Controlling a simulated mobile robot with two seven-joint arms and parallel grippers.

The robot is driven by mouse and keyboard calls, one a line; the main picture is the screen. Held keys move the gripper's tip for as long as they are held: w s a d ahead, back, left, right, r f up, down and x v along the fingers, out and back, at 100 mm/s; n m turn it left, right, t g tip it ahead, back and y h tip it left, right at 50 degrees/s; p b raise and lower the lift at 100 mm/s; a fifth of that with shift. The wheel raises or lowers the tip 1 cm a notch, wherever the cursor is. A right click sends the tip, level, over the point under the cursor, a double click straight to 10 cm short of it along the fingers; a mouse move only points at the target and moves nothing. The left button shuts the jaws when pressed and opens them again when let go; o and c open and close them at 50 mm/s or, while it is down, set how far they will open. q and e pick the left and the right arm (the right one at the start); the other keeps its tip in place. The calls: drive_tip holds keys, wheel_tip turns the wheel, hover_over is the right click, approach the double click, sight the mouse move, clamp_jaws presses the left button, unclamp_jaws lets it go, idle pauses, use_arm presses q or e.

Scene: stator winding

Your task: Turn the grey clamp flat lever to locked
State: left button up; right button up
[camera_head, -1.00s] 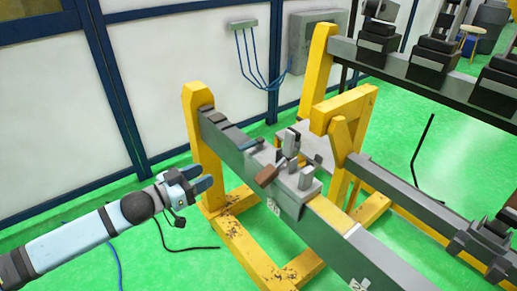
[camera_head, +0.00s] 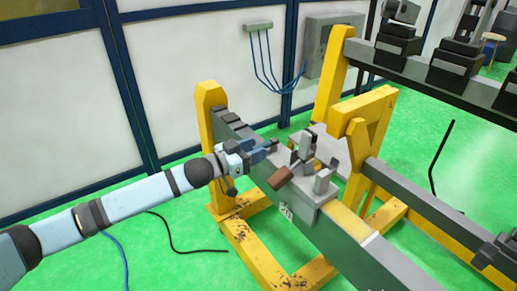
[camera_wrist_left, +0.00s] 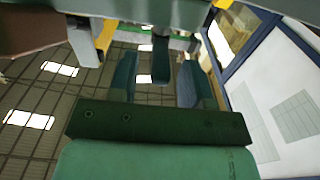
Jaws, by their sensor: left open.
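The grey clamp (camera_head: 312,188) sits on top of the grey beam (camera_head: 338,243) in the head view. A brown flat lever (camera_head: 280,178) sticks out from its near left side, tilted. Upright grey parts of the clamp (camera_head: 306,147) stand behind the lever. My left gripper (camera_head: 264,150) is just left of and behind the brown lever, apart from it as far as I can tell. Its fingers are open and hold nothing visible. In the left wrist view the two fingers (camera_wrist_left: 156,78) stand apart, and a brown block (camera_wrist_left: 28,30), likely the lever, shows at top left.
A yellow post (camera_head: 208,125) holds the beam's far end. A taller yellow frame (camera_head: 362,130) stands behind and right of the clamp. A second beam (camera_head: 415,200) runs at right.

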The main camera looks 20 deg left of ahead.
use_arm(q)
drive_tip(key=shift+x, duration=0.9)
drive_tip(key=shift+c, duration=0.4)
clamp_jaws()
